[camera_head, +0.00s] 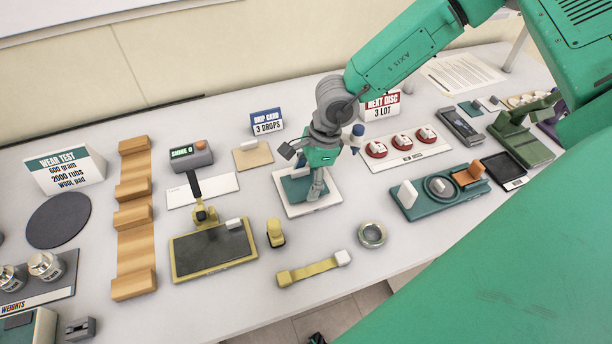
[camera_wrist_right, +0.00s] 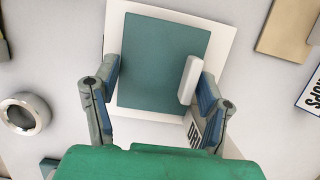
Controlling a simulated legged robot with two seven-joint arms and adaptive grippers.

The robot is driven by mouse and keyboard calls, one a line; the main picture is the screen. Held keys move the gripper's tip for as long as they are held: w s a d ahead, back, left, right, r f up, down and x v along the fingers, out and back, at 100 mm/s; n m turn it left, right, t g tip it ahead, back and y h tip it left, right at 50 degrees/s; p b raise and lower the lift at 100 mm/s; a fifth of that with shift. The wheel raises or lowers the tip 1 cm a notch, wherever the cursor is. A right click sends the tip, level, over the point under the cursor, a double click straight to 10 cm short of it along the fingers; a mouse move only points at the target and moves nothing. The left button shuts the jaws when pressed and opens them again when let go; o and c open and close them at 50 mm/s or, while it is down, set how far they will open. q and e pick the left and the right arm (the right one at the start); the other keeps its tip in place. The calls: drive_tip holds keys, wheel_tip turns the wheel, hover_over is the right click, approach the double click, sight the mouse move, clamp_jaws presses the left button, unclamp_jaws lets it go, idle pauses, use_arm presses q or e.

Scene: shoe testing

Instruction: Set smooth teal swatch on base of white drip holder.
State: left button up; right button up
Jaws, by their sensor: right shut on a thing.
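The smooth teal swatch (camera_wrist_right: 155,65) is a flat rectangle with a white tab (camera_wrist_right: 191,80) near its right edge in the wrist view. In the head view the swatch (camera_head: 293,190) lies over the white base of the drip holder (camera_head: 300,211), partly hidden by my gripper. The base (camera_wrist_right: 228,35) shows as a white border around it in the wrist view. I cannot tell whether the swatch touches the base. My right gripper (camera_head: 313,185) points down there, its fingers (camera_wrist_right: 160,90) on either side of the swatch, shut on it.
A yellow-framed black tray (camera_head: 215,252) and a small yellow block (camera_head: 275,233) are to the left. A ring (camera_head: 372,235) and teal fixture (camera_head: 440,190) are to the right.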

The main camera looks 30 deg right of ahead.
sight(307, 183)
drive_tip(key=shift+f, duration=0.45)
drive_tip(key=o, duration=1)
drive_tip(key=shift+r, duration=0.1)
wheel_tip(307, 183, up, 10)
drive_tip(key=shift+f, duration=0.15)
drive_tip(key=shift+d, duration=0.1)
